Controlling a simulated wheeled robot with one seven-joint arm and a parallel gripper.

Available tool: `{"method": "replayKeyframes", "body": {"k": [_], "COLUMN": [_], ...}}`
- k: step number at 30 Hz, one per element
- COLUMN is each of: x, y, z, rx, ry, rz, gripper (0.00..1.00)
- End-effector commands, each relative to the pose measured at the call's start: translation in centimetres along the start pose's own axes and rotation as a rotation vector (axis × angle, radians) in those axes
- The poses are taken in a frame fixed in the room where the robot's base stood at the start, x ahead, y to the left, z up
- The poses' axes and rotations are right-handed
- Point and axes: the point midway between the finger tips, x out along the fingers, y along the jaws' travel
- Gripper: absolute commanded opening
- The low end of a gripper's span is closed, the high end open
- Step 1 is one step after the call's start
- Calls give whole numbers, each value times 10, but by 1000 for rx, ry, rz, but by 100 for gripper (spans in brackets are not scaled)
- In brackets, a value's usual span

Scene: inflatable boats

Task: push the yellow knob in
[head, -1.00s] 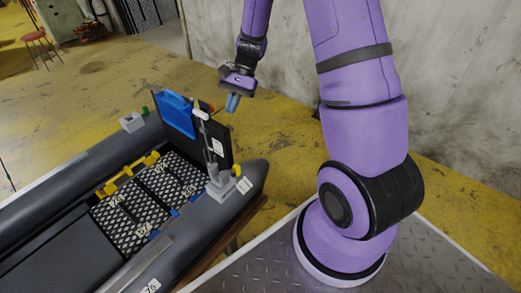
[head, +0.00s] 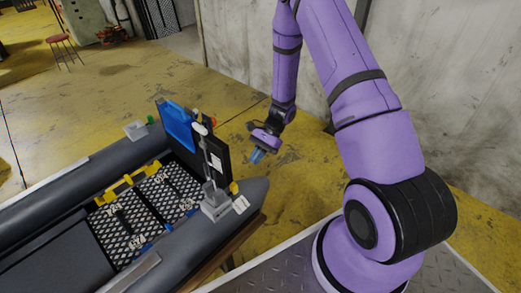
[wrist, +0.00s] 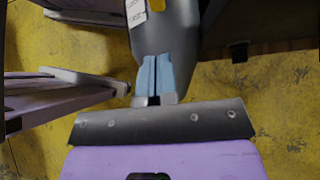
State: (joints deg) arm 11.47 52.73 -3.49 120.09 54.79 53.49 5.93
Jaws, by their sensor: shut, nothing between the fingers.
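The yellow knob (head: 234,188) sits on the end of the grey inflatable boat (head: 250,197), beside a grey lever box (head: 215,203). In the wrist view, a yellow piece, likely the knob (wrist: 155,5), is cut by the top edge, beyond my fingertips. My gripper (head: 257,156) has blue fingers and is shut and empty. In the head view it hangs above and to the right of the knob, apart from it. The wrist view shows the shut fingers (wrist: 154,60) over the grey tube (wrist: 165,30).
A black transom board with a blue panel (head: 178,126) stands upright left of my gripper. A yellow handle bar (head: 127,187) lies across the boat's inside. A red knob (head: 211,122) and a green knob (head: 151,119) are farther back. Open yellow floor (head: 300,175) lies right of the boat.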

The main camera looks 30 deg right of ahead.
Motion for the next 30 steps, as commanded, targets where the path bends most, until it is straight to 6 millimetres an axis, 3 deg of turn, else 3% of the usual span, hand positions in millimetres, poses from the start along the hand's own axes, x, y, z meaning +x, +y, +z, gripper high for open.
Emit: {"method": "replayKeyframes", "body": {"k": [6,12,18,30], "x": [42,64,74,76], "y": [0,0,0,0], "z": [0,17,26,28], "rx": [0,-2,-1,-1], "ry": [-2,1,0,0], "rz": [3,1,1,-1], "gripper": [0,0,0,0]}}
